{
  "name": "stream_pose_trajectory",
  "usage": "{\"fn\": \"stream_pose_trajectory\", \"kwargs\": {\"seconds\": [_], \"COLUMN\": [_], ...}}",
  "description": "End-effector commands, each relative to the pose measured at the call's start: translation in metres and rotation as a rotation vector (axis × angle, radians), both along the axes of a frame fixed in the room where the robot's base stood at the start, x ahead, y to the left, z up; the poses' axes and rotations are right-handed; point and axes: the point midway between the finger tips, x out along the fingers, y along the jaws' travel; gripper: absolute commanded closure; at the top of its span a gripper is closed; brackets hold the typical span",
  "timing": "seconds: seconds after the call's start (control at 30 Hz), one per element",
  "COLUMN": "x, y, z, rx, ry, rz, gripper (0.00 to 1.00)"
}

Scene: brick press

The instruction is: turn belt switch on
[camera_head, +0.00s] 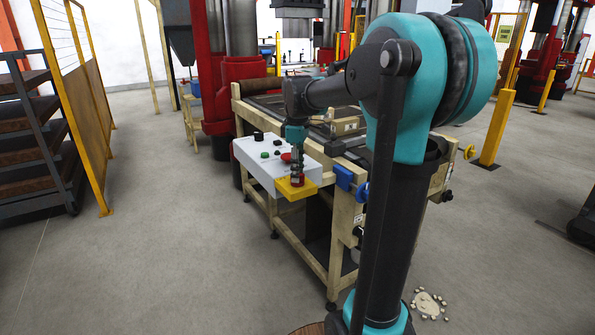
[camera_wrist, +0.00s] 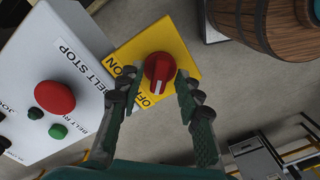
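The belt switch is a red rotary knob (camera_wrist: 158,68) on a yellow plate (camera_wrist: 180,45) at the end of a white control box. Its white mark sits at the lower edge in the wrist view, near the partly covered OFF label; the ON label is further up on the left. My gripper (camera_wrist: 158,84) has its two green-padded fingers spread, one on each side of the knob. I cannot tell whether either pad touches it. In the head view my gripper (camera_head: 297,165) is over the yellow plate (camera_head: 296,190), and the knob shows beneath.
The control box (camera_head: 262,165) carries a red BELT STOP button (camera_wrist: 54,97) and green buttons close to the left finger. A wooden barrel (camera_wrist: 265,22) is at the upper right of the wrist view. The conveyor frame (camera_head: 337,250) stands behind the box; open floor lies to the left.

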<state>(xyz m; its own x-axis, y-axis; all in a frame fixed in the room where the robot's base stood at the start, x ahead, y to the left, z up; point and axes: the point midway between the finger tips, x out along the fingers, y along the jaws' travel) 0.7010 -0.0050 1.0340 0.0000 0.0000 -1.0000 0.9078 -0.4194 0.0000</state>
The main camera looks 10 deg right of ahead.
Motion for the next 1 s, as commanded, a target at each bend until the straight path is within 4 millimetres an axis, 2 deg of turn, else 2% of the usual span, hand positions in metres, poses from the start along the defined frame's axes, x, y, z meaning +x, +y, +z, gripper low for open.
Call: {"fn": "stream_pose_trajectory", "kwargs": {"seconds": [0.03, 0.2, 0.27, 0.67, 1.0], "x": [0.0, 0.0, 0.0, 0.0, 0.0001], "y": [0.0, 0.0, 0.0, 0.0, 0.0], "z": [0.0001, 0.0002, 0.0002, 0.0004, 0.0005], "rx": [0.0, 0.0, 0.0, 0.0, 0.0], "ry": [0.0, 0.0, 0.0, 0.0, 0.0], "rz": [0.0, 0.0, 0.0, -0.039, -0.261], "gripper": [0.74, 0.95, 1.0, 1.0, 1.0]}}
